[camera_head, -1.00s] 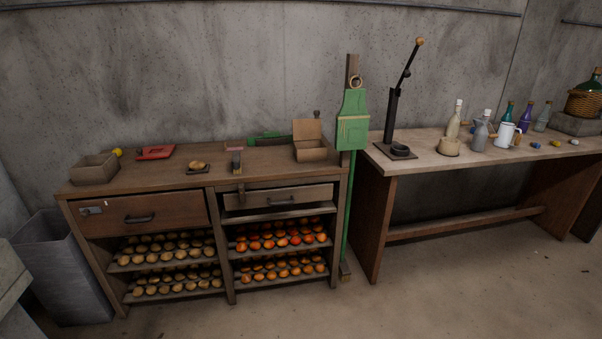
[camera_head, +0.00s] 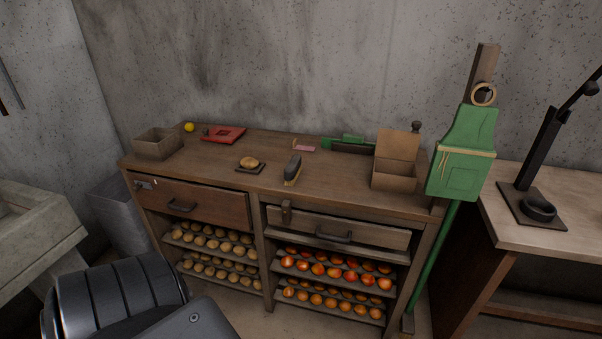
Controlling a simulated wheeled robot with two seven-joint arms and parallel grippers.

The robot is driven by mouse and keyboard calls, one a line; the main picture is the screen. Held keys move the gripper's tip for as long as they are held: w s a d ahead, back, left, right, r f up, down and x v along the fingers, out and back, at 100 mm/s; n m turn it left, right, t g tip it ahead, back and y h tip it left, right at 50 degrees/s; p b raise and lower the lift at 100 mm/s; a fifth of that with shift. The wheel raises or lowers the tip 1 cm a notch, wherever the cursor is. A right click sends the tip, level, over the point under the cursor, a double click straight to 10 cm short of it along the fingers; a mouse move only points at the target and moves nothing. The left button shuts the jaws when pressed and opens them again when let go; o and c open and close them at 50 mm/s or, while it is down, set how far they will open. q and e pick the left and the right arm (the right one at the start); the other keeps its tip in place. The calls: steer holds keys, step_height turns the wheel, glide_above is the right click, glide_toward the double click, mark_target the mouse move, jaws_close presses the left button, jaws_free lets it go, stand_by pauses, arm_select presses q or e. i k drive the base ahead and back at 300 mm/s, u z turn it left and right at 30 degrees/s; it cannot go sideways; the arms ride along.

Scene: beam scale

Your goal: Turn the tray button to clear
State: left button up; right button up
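A small upright wooden block (camera_head: 286,212), which may be the tray button, sits at the front edge of the bench, at the upper left of the right drawer (camera_head: 345,230). It appears to overlap the drawer's front edge, and the drawer looks shut. A small dark tray (camera_head: 241,168) with a round brown item (camera_head: 249,162) on it rests on the bench top. Neither gripper is in view; only a dark part of my own body shows at the bottom left.
The wooden bench (camera_head: 225,160) carries an open box (camera_head: 158,149), a red item (camera_head: 223,134), a brush (camera_head: 293,169) and a lidded box (camera_head: 394,178). A green apron (camera_head: 462,150) hangs at its right end. A second table (camera_head: 508,222) stands right. A stone basin (camera_head: 40,235) stands left.

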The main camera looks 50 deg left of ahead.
mark_target(286, 206)
steer(key=u, duration=0.6)
steer(key=i, duration=1.15)
steer(key=u, duration=1.25)
steer(key=i, duration=0.2)
steer(key=z, duration=0.05)
